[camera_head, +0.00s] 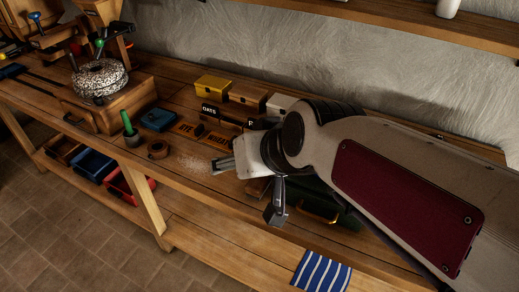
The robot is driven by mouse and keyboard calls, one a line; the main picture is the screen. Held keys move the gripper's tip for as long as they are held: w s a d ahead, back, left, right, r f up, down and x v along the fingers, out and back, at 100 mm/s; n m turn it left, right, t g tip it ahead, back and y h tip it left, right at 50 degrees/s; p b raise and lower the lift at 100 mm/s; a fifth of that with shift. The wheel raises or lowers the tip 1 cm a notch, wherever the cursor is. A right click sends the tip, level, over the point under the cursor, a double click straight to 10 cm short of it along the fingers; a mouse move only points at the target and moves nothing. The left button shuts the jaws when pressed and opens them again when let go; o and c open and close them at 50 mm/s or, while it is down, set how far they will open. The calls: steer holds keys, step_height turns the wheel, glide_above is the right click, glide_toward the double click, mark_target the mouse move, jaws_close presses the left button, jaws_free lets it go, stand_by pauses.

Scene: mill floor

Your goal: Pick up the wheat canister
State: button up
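A row of lidded boxes stands at the back of the bench: a yellow box (213,85), a brown box (247,97) and a pale box (279,104) partly hidden by my arm. A dark "OATS" label (209,111) shows in front of them, and another label beside it is cut off by my arm. My gripper (246,190) is over the front part of the bench, in front of the boxes and apart from them. Its two fingers look spread, with nothing seen between them.
A stone mill (100,78) stands at the left. Blue (94,166) and red (129,185) bins sit below. A striped cloth (321,272) hangs in front. My arm hides the bench's right side.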

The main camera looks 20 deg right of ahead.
steer(key=w+a+f+m+t+h, duration=0.1)
steer(key=w+m+t, duration=0.15)
steer(key=w, duration=0.95)
steer(key=w+a+f+m+t+h, duration=0.1)
steer(key=w+f+m+t+h, duration=0.15)
steer(key=w, duration=0.95)
steer(key=d+f+m+g+h, duration=0.1)
steer(key=d+f+h, duration=0.2)
steer(key=f, duration=0.2)
steer(key=w+d+f+m+g+h, duration=0.1)
steer(key=d+f+m+g+h, duration=0.1)
steer(key=f, duration=0.4)
steer(key=d+f+m+g+h, duration=0.1)
steer(key=d+f+m+h, duration=0.1)
steer(key=d+f+h, duration=0.1)
steer(key=shift+w+d+f+h, duration=0.2)
steer(key=shift+f+h, duration=0.1)
steer(key=shift+f, duration=0.4)
steer(key=shift+w+d+f+h, duration=0.15)
steer(key=shift+f+h, duration=0.1)
steer(key=shift+f, duration=0.45)
steer(key=shift+s+d+f+g+h, duration=0.2)
steer(key=shift+s+f+g+h, duration=0.1)
steer(key=shift+f+g, duration=0.1)
steer(key=shift+d, duration=0.1)
steer(key=shift+x, duration=1.2)
steer(key=shift+w, duration=0.1)
